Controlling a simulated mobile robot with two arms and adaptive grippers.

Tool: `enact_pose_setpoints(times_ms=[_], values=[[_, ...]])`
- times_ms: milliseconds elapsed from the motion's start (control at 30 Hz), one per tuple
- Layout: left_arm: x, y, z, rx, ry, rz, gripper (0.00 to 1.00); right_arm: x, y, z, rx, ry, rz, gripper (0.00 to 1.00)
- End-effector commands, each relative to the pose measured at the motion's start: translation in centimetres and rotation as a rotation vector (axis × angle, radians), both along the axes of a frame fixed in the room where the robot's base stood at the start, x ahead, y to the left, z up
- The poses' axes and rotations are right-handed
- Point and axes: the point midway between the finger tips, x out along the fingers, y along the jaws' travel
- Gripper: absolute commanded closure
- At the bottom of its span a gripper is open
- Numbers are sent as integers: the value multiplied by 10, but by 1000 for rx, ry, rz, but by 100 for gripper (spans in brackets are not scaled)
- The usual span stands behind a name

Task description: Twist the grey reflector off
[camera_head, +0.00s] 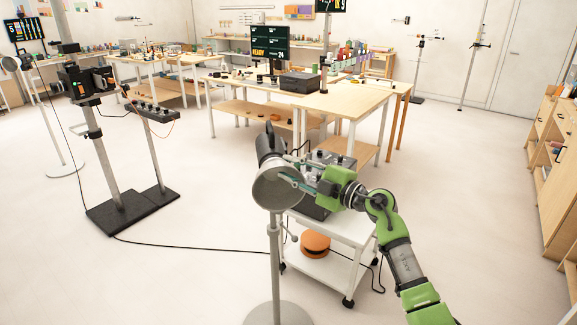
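The grey reflector (270,193) is a round bowl on the front of a dark lamp head (267,147), held up on a grey stand (275,255). It faces toward me and is still against the lamp head. My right gripper (292,170), on a green arm from the lower right, is at the reflector's right side. Its two fingers are spread apart. The lower finger overlaps the bowl's face in the picture, and the upper one lies near the rim and lamp head. Contact with the rim cannot be made out. My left gripper is not in view.
A white cart (335,226) with a grey control box stands just behind the lamp, an orange reel (315,244) on its lower shelf. A black cable (190,246) crosses the floor. Another lamp stand (120,160) is at left. A workbench (345,98) stands behind. The right floor is clear.

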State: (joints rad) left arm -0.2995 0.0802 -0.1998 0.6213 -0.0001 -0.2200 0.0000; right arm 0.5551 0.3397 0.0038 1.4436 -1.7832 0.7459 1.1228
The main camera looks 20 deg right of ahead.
Motion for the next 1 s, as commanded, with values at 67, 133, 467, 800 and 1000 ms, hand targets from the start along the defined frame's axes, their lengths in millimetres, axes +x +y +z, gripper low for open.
enact_pose_setpoints(times_ms=[67, 133, 467, 800, 1000], values=[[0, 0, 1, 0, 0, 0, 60, 5, 4, 1, 1, 0, 1, 76], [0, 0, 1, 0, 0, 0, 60, 7, 5, 0, 1, 0, 1, 76], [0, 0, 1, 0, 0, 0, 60, 8, 6, 0, 0, 1, 0, 83], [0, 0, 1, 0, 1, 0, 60, 8, 6, 0, 0, 0, 1, 100], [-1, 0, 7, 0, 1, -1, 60, 8, 7, 3, -7, 0, 0, 100]])
